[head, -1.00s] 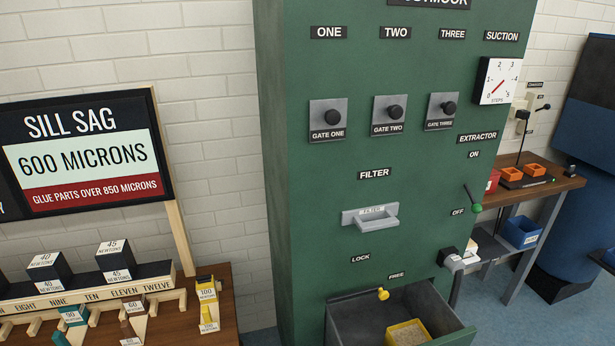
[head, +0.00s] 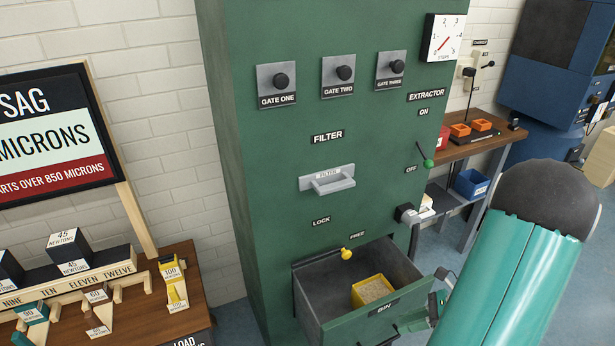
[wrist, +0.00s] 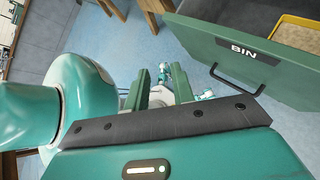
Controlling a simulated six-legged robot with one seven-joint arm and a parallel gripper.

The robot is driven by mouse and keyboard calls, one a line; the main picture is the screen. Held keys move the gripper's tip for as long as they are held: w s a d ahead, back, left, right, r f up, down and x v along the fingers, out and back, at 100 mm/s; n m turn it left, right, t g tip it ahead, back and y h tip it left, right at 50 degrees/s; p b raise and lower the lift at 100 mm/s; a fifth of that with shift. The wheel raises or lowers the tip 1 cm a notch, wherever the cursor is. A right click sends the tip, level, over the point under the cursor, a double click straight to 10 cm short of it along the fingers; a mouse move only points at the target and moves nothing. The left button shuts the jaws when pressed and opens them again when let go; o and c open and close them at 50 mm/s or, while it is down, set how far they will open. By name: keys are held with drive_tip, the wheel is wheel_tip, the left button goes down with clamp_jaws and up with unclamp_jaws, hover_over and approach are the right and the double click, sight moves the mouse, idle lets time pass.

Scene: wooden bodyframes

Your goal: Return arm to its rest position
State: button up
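My teal arm crosses the lower right of the head view, with its dark rounded joint uppermost. My gripper (wrist: 158,86) shows in the wrist view with its two green fingers apart and nothing held between them. In the head view its end (head: 436,303) is partly visible close to the front right corner of the open bin drawer (head: 345,326). In the wrist view the drawer front (wrist: 232,55), with its BIN label and handle, is to the right of the fingers and apart from them.
The drawer juts from the green cabinet (head: 240,160) and holds a yellow tray (head: 358,297) of pale grains. A yellow knob (head: 346,253) sits above it, near FREE. A wooden bench (head: 190,262) with weights is at left.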

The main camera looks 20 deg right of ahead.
drive_tip(key=w+a+r+n+h, duration=0.2)
drive_tip(key=a+r+n+h, duration=0.7)
drive_tip(key=a+r+n, duration=1.5)
wheel_tip(320, 180, up, 2)
drive_tip(key=n, duration=0.4)
drive_tip(key=shift+a+n+t+h, duration=0.25)
drive_tip(key=shift+n+t+h, duration=0.05)
drive_tip(key=shift+h, duration=0.1)
drive_tip(key=shift+d, duration=0.15)
